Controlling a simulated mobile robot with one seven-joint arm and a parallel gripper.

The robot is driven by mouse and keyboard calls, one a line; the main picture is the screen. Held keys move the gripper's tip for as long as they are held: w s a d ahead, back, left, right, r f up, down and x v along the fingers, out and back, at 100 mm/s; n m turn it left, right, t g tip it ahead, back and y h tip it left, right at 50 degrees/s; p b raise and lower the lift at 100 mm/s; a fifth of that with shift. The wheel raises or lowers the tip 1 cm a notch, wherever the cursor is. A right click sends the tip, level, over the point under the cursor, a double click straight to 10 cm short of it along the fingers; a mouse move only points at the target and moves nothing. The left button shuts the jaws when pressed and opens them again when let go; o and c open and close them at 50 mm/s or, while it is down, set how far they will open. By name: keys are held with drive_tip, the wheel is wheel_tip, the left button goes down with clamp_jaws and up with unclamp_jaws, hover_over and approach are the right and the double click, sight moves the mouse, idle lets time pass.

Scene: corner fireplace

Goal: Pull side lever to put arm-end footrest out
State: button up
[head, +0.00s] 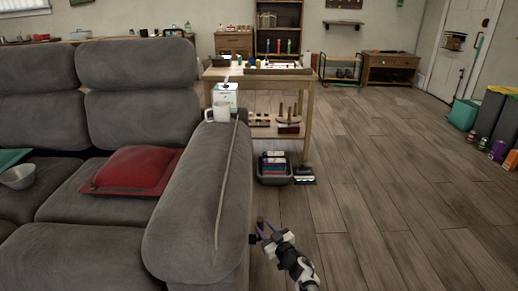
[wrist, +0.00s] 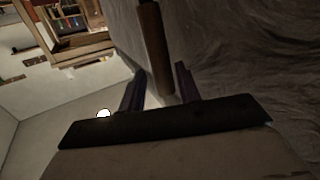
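The grey sofa (head: 190,220) fills the left of the head view, its near arm end beside my gripper. The side lever (head: 261,222) is a brown rod by the outer side of that arm. In the wrist view the lever (wrist: 153,45) reaches down between the dark fingers of my gripper (wrist: 160,72). The fingers stand apart with gaps beside the rod, so my gripper is open around its end. In the head view my gripper (head: 262,234) is small, to the right of the sofa arm. No footrest shows extended.
A white mug (head: 218,112) and a thin cord-like strip (head: 226,180) are on the sofa arm. A red cushion (head: 135,168) lies on the seat. A wooden table (head: 308,100) and a grey bin (head: 273,169) stand behind.

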drive_tip(key=p+v, duration=0.9)
drive_tip(key=v, duration=0.2)
drive_tip(key=w+a+r+m+t+h, duration=0.1)
drive_tip(key=w+a+r+t+h, duration=0.15)
drive_tip(key=w+r, duration=0.4)
drive_tip(key=w+a+r+m+t+h, duration=0.1)
drive_tip(key=w+a+r, duration=0.2)
drive_tip(key=r, duration=0.6)
drive_tip(key=a+r+m+t+h, duration=0.1)
drive_tip(key=r+m+h, duration=0.1)
drive_tip(key=r, duration=0.6)
drive_tip(key=a+r+m+t+h+b, duration=0.1)
drive_tip(key=a+r+h, duration=0.1)
drive_tip(key=r, duration=0.6)
drive_tip(key=shift+w+r+m, duration=0.15)
drive_tip(key=shift+w+m, duration=0.25)
drive_tip(key=shift+w, duration=0.05)
drive_tip(key=shift+h, duration=0.25)
